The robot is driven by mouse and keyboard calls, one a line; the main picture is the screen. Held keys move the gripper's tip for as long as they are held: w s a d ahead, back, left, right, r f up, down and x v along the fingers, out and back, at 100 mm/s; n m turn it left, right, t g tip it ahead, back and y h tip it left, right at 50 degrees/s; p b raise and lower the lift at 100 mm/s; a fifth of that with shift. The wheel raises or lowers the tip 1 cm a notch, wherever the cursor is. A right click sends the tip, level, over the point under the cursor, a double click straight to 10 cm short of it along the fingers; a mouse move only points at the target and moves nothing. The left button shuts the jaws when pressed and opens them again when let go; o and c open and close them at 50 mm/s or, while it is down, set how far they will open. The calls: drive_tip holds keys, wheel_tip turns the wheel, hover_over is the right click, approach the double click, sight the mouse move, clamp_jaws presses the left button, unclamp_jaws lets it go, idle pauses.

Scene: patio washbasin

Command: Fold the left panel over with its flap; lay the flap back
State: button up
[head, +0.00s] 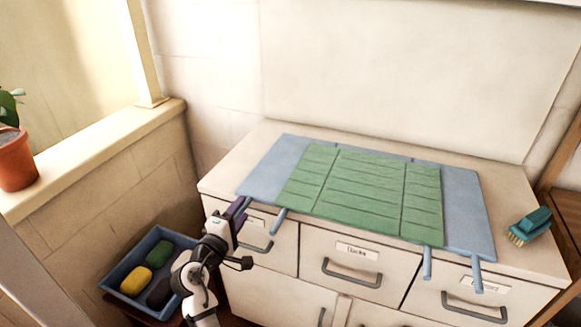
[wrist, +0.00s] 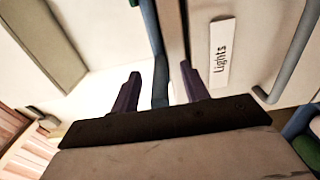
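A folding mat lies flat on the cabinet top. Its left panel (head: 306,176) is green, with a blue left flap (head: 268,170) outside it. A green middle panel (head: 358,188), a green right panel (head: 422,202) and a blue right flap (head: 465,212) follow. A blue tab (head: 279,221) hangs from the left panel over the front edge. My gripper (head: 241,207) is at the left flap's front corner. In the wrist view, its dark purple fingers (wrist: 160,88) are apart, with a blue strip (wrist: 159,88) between them and gaps showing. The flap's own tab is hidden by my gripper in the head view.
Drawers with grey handles (head: 352,274) stand below the mat. A teal brush (head: 530,226) lies on the right of the cabinet top (head: 512,262). A blue tray (head: 121,276) with sponges is low at left. A potted plant (head: 16,160) stands on the ledge.

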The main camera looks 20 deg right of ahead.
drive_tip(key=c, duration=0.9)
wheel_tip(320, 180, up, 4)
drive_tip(key=p, duration=0.3)
drive_tip(key=shift+s+d+p, duration=0.1)
drive_tip(key=shift+p, duration=0.25)
drive_tip(key=r+p, duration=0.2)
drive_tip(key=d+r+p, duration=0.1)
drive_tip(key=shift+s+r, duration=0.3)
drive_tip(key=shift+r, duration=0.05)
drive_tip(key=r+p, duration=0.1)
drive_tip(key=s+d+r+p, duration=0.1)
drive_tip(key=r+p, duration=0.1)
drive_tip(key=shift+d+p, duration=0.1)
drive_tip(key=shift+p, duration=0.2)
drive_tip(key=shift+s+d+r+p, duration=0.15)
drive_tip(key=shift+s+d+r, duration=0.3)
drive_tip(key=shift+d+r, duration=0.2)
drive_tip(key=shift+s+d+r+p, duration=0.15)
drive_tip(key=shift+s+d+r, duration=0.3)
drive_tip(key=shift+d+r, duration=0.15)
drive_tip(key=s+d, duration=0.2)
drive_tip(key=d, duration=0.2)
drive_tip(key=s+d+r, duration=0.1)
drive_tip(key=s+d, duration=0.2)
drive_tip(key=s+d+r, duration=0.1)
drive_tip(key=s+d, duration=0.2)
drive_tip(key=d, duration=0.1)
drive_tip(key=shift+s+d+r, duration=0.15)
drive_tip(key=shift+s+d, duration=0.1)
drive_tip(key=shift+d, duration=0.05)
